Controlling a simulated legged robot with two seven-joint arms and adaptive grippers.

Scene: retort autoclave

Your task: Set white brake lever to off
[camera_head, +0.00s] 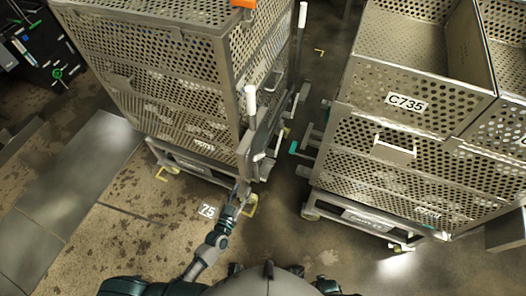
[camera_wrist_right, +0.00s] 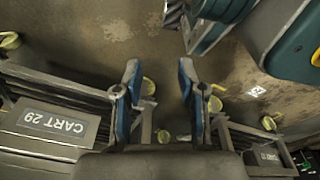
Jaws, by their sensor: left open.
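A white-handled lever (camera_head: 251,102) stands upright at the near corner of the left perforated cart (camera_head: 150,60). A second white-handled lever (camera_head: 302,15) rises farther back along the same cart's right side. I cannot tell from the pictures which one is the brake lever or its setting. My left gripper (camera_head: 242,190) is open at the low corner of this cart, below the nearer white handle and apart from it. My right gripper (camera_wrist_right: 158,70) is open and empty in the right wrist view, with its two blue fingers spread above the floor.
Another perforated cart (camera_head: 400,150), with a C735 plate, stands to the right across a narrow gap. In the wrist view, a cart labelled CART 29 (camera_wrist_right: 58,122) is at left and another labelled cart (camera_wrist_right: 268,158) at right. Open floor (camera_head: 110,235) lies at the front left.

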